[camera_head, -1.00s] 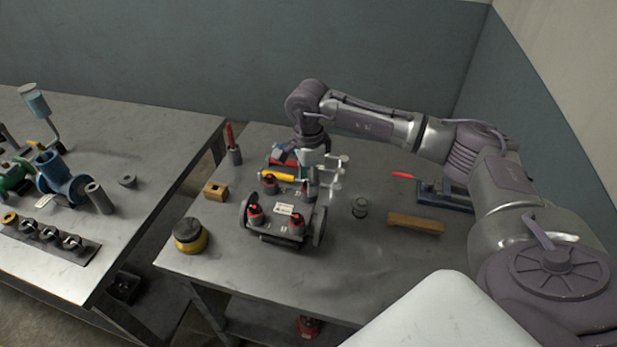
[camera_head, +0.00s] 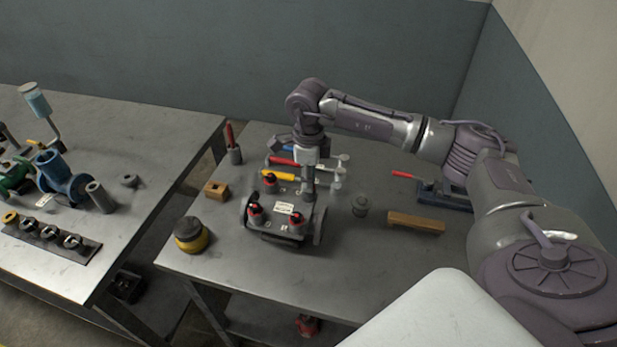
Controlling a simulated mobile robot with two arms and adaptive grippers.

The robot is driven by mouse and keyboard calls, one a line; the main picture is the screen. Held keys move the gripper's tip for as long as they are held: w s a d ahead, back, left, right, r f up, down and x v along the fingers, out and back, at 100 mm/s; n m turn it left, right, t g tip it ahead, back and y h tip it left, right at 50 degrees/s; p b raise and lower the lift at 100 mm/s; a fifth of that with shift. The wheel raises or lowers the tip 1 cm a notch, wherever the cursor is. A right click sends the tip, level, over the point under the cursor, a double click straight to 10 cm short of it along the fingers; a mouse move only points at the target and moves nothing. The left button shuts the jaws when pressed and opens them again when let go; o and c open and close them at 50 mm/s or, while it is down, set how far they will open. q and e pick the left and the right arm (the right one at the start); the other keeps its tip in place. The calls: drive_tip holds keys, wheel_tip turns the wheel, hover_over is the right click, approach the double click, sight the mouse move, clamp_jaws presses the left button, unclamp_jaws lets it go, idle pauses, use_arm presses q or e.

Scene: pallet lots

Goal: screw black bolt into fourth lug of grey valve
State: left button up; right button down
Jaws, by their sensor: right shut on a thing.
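The grey valve (camera_head: 284,221) lies on the right-hand table, with a white label on its top. My right gripper (camera_head: 308,193) points straight down over the valve's back right corner, where the fourth lug is. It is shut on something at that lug. The black bolt itself is hidden by the fingers, and I cannot tell how deep it sits. My left gripper is not in view.
Yellow (camera_head: 278,176) and red (camera_head: 284,161) handled tools lie behind the valve, close to my gripper. A wooden block (camera_head: 416,223) and a small grey cylinder (camera_head: 360,205) are to the right. A yellow-black round container (camera_head: 190,235) stands left. The table's front right is clear.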

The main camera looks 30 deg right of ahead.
drive_tip(key=m, duration=0.5)
drive_tip(key=shift+m, duration=0.3)
drive_tip(key=m+p, duration=0.1)
drive_tip(key=m, duration=0.2)
drive_tip(key=m+p, duration=0.1)
drive_tip(key=m, duration=0.4)
drive_tip(key=shift+m, duration=0.3)
drive_tip(key=m, duration=0.4)
drive_tip(key=shift+f+p, duration=0.15)
drive_tip(key=shift+p, duration=0.15)
drive_tip(key=c, duration=1.1)
unclamp_jaws()
